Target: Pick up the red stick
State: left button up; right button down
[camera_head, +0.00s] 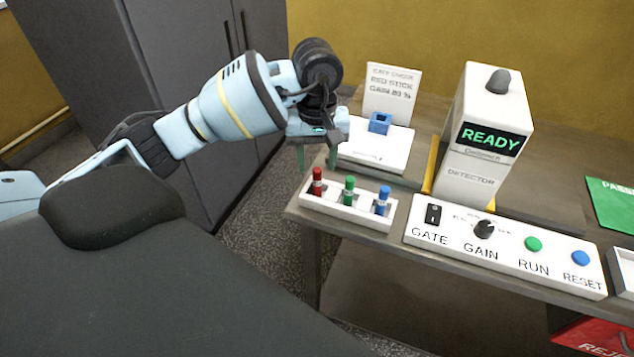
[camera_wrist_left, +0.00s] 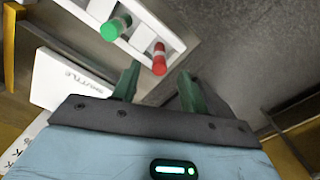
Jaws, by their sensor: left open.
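The red stick (camera_head: 317,182) stands upright in the left slot of a white rack (camera_head: 347,212) near the table's left front edge. A green stick (camera_head: 349,189) and a blue stick (camera_head: 383,199) stand to its right. My left gripper (camera_head: 317,160) is above and just behind the red stick, with its green fingers pointing down. In the left wrist view the fingers (camera_wrist_left: 158,86) are apart and empty, and the red stick (camera_wrist_left: 159,60) shows beyond the gap between them. The green stick (camera_wrist_left: 115,28) shows beside it; the blue one is out of that view. My right gripper is not in view.
A white shuttle block (camera_head: 375,156) with a blue holder (camera_head: 380,122) is behind the rack. A sign (camera_head: 392,94) stands behind it. The detector (camera_head: 485,140) reads READY. A control panel (camera_head: 505,258) is right of the rack. Open floor lies left of the table.

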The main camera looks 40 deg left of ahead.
aim_at(318, 169)
pick_arm(q)
notch_tip(318, 169, down, 4)
jog(key=shift+r, duration=0.25)
jog(key=shift+f+p, duration=0.3)
jog(key=shift+f, duration=0.2)
grip_shut()
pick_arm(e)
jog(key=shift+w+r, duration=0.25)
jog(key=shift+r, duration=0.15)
pick_arm(q)
jog(key=shift+r, duration=0.15)
